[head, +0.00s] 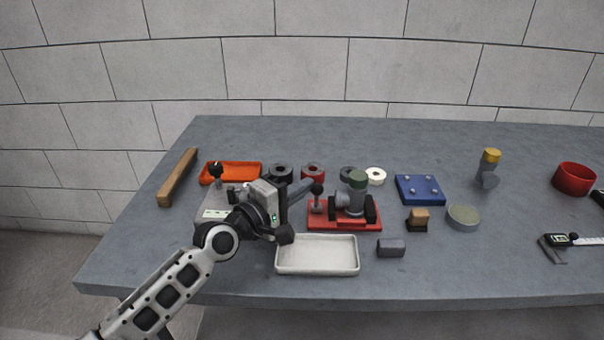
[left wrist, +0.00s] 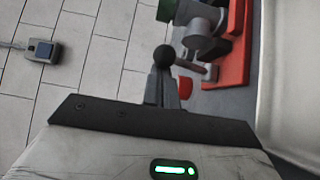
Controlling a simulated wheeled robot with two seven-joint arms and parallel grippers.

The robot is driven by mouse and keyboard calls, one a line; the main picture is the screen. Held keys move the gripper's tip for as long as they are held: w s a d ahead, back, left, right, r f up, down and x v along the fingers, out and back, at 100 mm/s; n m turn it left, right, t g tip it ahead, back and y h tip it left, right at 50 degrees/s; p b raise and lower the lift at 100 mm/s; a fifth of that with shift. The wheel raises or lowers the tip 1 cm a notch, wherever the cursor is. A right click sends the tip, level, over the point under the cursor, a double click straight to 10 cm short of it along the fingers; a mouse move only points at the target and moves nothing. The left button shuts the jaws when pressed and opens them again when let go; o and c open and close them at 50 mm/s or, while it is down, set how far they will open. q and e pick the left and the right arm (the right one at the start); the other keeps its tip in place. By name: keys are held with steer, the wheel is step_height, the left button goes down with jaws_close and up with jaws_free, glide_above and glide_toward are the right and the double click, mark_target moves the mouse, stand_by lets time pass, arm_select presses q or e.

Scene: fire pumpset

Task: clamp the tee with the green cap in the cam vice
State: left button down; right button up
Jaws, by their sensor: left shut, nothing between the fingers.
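The grey tee (head: 355,203) with its dark green cap (head: 358,180) stands upright in the red cam vice (head: 344,225), between its black jaws. I cannot tell how tightly the jaws hold it. The vice lever's black ball knob (head: 316,188) stands up at the vice's left. My left gripper (head: 304,190) is shut and empty, its fingertips close beside the knob. In the left wrist view the ball knob (left wrist: 165,57) shows right at the fingertips; contact is unclear. The green cap (left wrist: 188,11) and red vice (left wrist: 237,55) also show there. My right gripper is out of view.
A white tray (head: 317,271) lies in front of the vice, with a grey block (head: 391,248) to its right. An orange tray (head: 231,173), rolls and a blue plate (head: 419,188) lie behind. A yellow-capped fitting (head: 489,168) stands at the right, with clear table around it.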

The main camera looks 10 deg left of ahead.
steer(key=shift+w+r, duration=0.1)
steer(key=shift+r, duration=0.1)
arm_select(q)
steer(key=shift+s+a, duration=0.1)
steer(key=b+v, duration=0.1)
steer(key=v, duration=0.6)
steer(key=b+v, duration=0.1)
steer(key=v, duration=0.6)
steer(key=shift+s+f, duration=0.2)
steer(key=shift+s, duration=0.1)
steer(key=shift+s+a+r, duration=0.1)
steer(key=shift+s+a, duration=0.1)
steer(key=shift+s, duration=0.1)
steer(key=shift+s+a+r, duration=0.1)
steer(key=shift+s+a, duration=0.05)
steer(key=shift+s, duration=0.05)
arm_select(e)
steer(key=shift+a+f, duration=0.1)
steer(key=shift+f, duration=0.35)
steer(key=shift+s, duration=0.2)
